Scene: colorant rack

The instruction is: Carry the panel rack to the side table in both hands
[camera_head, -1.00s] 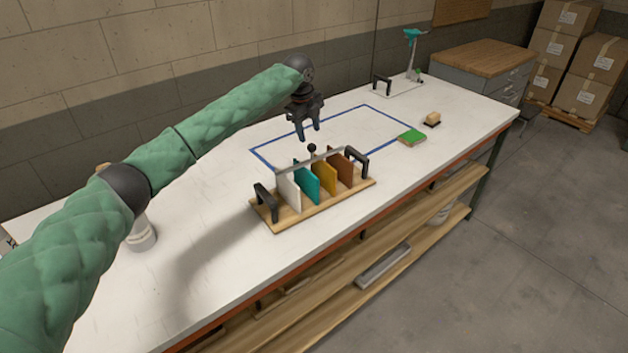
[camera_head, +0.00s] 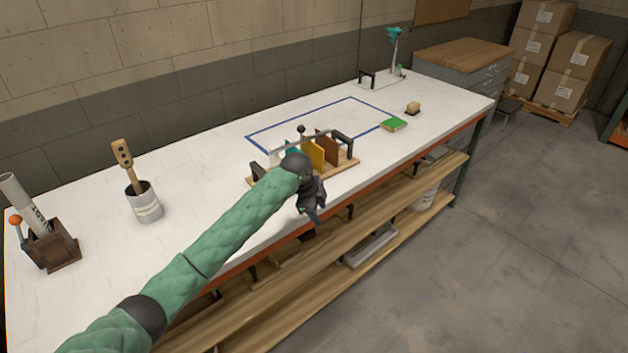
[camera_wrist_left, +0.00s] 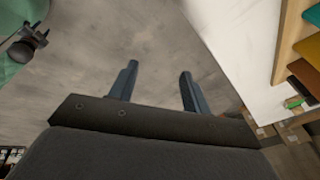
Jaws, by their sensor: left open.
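The panel rack (camera_head: 347,166) stands on the white workbench, a wooden base with upright panels, black end handles and a black-knobbed bar. Its brown panel (camera_head: 329,148) and yellow panel (camera_head: 314,153) show clearly; my left arm partly hides the teal and white ones and the near-left handle. My left gripper (camera_head: 315,213) is open and empty, in front of the rack beyond the bench's front edge, apart from the rack. In the left wrist view its fingers (camera_wrist_left: 158,84) point over grey floor, with the rack (camera_wrist_left: 288,42) at the right edge.
A blue outlined rectangle (camera_head: 262,134) marks the bench behind the rack. A can (camera_head: 147,205) and brown holder (camera_head: 56,248) stand left.

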